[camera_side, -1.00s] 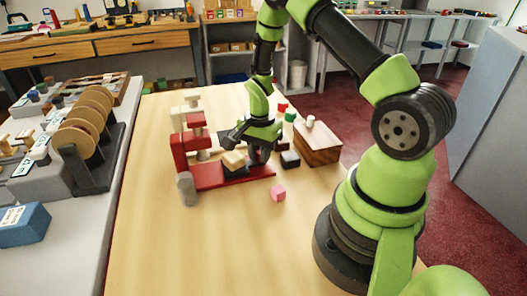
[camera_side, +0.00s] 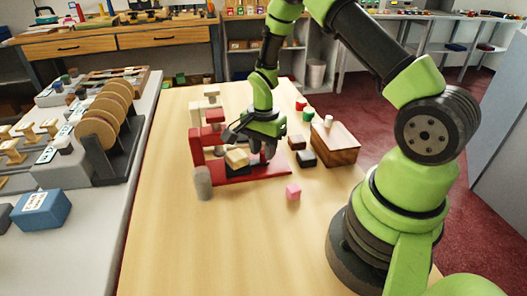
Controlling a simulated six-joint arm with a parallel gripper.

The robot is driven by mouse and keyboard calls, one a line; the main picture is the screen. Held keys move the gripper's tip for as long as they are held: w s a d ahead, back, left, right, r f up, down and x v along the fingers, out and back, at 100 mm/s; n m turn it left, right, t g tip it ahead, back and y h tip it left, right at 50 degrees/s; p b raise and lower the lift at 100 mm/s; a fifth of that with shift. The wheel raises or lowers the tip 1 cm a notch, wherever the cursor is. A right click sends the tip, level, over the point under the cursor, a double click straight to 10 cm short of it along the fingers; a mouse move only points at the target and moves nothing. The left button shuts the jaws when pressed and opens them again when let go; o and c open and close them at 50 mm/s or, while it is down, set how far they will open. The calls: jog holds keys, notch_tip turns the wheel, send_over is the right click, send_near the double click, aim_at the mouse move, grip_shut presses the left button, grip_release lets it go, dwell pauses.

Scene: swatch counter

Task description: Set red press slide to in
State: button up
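The red press (camera_side: 197,148) stands on the wooden table, with an upright post at the left and a red base (camera_side: 270,178) reaching right. A red head sits at the top of the post. A dark slide (camera_side: 240,168) lies on the base, with a tan block (camera_side: 237,157) on it, partly under the press head. My gripper (camera_side: 256,150) is low over the base, just right of and behind the tan block. Its dark fingers partly overlap the slide, and whether they touch it is hard to see. How far apart the fingertips are is unclear.
A pale press (camera_side: 210,95) stands behind. A grey cylinder (camera_side: 203,183) is at the front left of the red press, a pink cube (camera_side: 293,192) at the front right. A wooden box (camera_side: 335,143) and small dark blocks (camera_side: 306,158) lie right. The front table is clear.

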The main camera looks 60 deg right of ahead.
notch_tip(320, 180, up, 9)
jog(key=shift+f, duration=0.15)
jog(key=shift+c, duration=0.5)
jog(key=shift+s+d, duration=0.1)
jog(key=shift+d, duration=0.05)
jog(key=c, duration=0.3)
jog(key=s+d+m+y, duration=0.1)
jog(key=s+d, duration=0.1)
jog(key=s+d+f+m+y, duration=0.1)
jog(key=s+d+m+y, duration=0.1)
jog(key=s+d+f+m+y, duration=0.1)
jog(key=s+d+y, duration=0.1)
jog(key=shift+d+f+t, duration=0.2)
jog(key=shift+d+t, duration=0.1)
jog(key=shift+d, duration=0.1)
grip_shut()
jog(key=s+d+m+t+y, duration=0.2)
jog(key=d+m+t, duration=0.1)
jog(key=d+t, duration=0.1)
jog(key=shift+t, duration=0.3)
jog(key=x, duration=0.9)
jog(key=shift+w+a+f, duration=0.1)
jog(key=shift+w+a, duration=0.25)
jog(key=shift+a, duration=0.2)
jog(key=shift+w+a, duration=0.35)
jog(key=shift+a, duration=0.15)
jog(key=shift+w+a, duration=0.5)
jog(key=shift+a, duration=0.15)
